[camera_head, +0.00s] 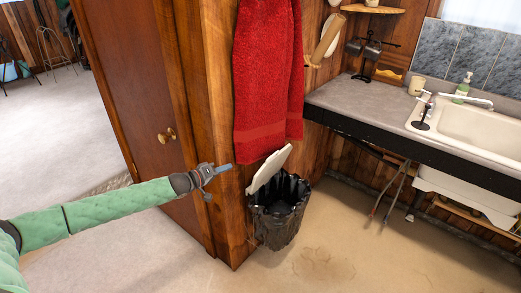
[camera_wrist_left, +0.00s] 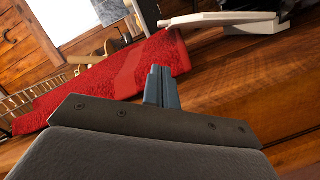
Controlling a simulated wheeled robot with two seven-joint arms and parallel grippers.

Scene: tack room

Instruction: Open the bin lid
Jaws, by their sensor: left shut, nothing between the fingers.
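The bin (camera_head: 278,222) stands on the floor against the wood-panelled corner, lined with a black bag. Its white lid (camera_head: 269,167) is raised and tilted up at the back left, so the bin's mouth shows open. My left gripper (camera_head: 230,167) is shut and empty, to the left of the lid and apart from it in the head view. In the left wrist view its blue-grey fingers (camera_wrist_left: 162,86) are together. A white flat piece, likely the lid (camera_wrist_left: 225,20), shows at the upper right there. My right gripper is in neither view.
A red towel (camera_head: 268,75) hangs just above the bin and also shows in the left wrist view (camera_wrist_left: 100,80). A wooden cabinet door (camera_head: 140,90) is behind my left arm. The counter (camera_head: 375,108) and sink (camera_head: 470,130) are at the right. The floor (camera_head: 350,240) in front is clear.

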